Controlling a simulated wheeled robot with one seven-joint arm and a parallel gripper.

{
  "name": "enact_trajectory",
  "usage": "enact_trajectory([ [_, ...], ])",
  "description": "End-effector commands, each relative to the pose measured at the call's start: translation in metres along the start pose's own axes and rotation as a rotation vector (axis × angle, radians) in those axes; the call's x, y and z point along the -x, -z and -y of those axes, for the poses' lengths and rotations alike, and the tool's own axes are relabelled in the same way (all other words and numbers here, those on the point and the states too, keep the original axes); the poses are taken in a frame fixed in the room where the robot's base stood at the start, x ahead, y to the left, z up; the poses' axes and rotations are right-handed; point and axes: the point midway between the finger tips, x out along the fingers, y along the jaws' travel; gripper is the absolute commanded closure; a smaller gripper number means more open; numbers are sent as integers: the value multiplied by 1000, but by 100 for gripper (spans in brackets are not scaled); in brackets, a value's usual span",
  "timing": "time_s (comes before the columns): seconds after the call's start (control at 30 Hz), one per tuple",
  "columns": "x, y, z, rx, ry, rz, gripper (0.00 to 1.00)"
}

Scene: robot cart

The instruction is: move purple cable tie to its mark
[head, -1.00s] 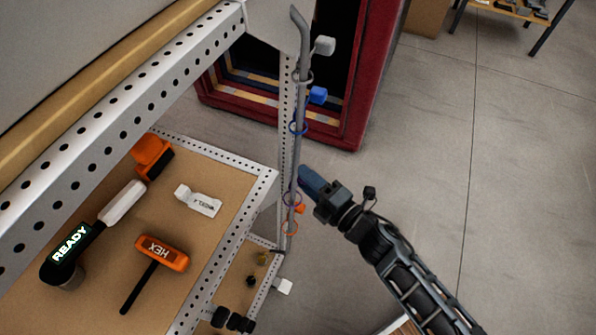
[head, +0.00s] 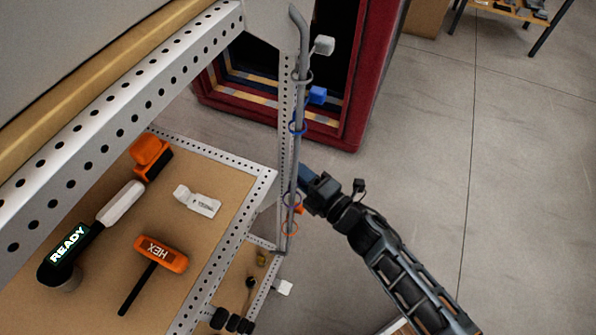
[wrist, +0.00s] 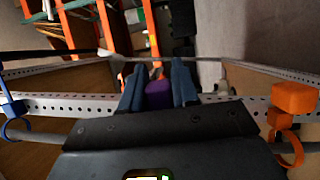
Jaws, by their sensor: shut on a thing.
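The purple cable tie is a thin loop (head: 291,199) around an upright grey pole (head: 298,150) in the head view. Its purple block (wrist: 158,94) shows between my fingers in the wrist view. My gripper (head: 303,174) is beside the pole, on its right, with its blue fingers (wrist: 158,84) shut on that block. The fingers hide the block in the head view. I cannot make out a mark for the purple tie.
A blue tie (head: 297,127) is above the purple one on the pole, and an orange tie (head: 289,228) is just below. Perforated cart rails (head: 225,240) and a shelf with tools (head: 215,170) stand left. Open floor (head: 440,170) lies right.

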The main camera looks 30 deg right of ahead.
Motion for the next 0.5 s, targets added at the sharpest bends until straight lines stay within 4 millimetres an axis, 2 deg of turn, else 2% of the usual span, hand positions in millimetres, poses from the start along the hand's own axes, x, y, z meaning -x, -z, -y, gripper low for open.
enact_trajectory([
  [0.3,0,-2,0,0,1,1,100],
  [0.5,-10,-23,-2,2,0,2,100],
])
